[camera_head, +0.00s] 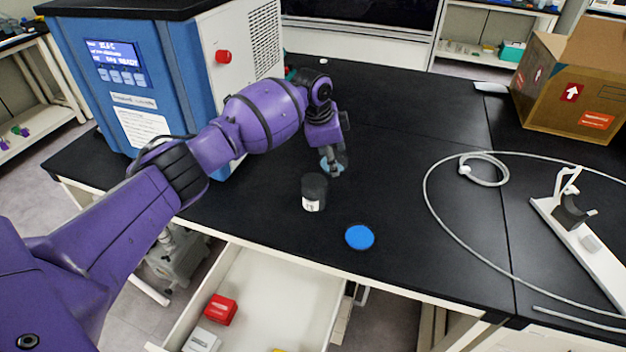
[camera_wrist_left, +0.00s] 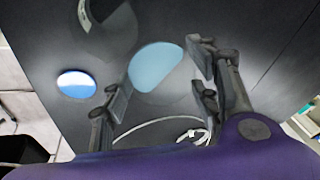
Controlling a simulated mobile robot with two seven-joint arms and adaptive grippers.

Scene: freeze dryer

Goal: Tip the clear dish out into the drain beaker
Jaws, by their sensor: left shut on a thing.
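My left gripper (camera_head: 337,166) hangs over the black bench and is shut on the clear dish (camera_head: 328,165). In the left wrist view the fingers (camera_wrist_left: 160,88) stand on either side of the dish, which shows a light blue surface (camera_wrist_left: 157,66) inside a faint clear wall. I cannot tell how far the dish is tilted. A dark cylindrical beaker (camera_head: 314,188) with a white label stands upright on the bench, just nearer and to the left of the dish. It also shows in the left wrist view (camera_wrist_left: 112,30). My right gripper is not in view.
A blue disc (camera_head: 359,237) lies near the bench's front edge. The blue freeze dryer (camera_head: 120,75) stands at the left. A white cable (camera_head: 428,200), a white stand (camera_head: 585,245) and a cardboard box (camera_head: 565,95) are on the right. An open drawer (camera_head: 262,290) juts out below.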

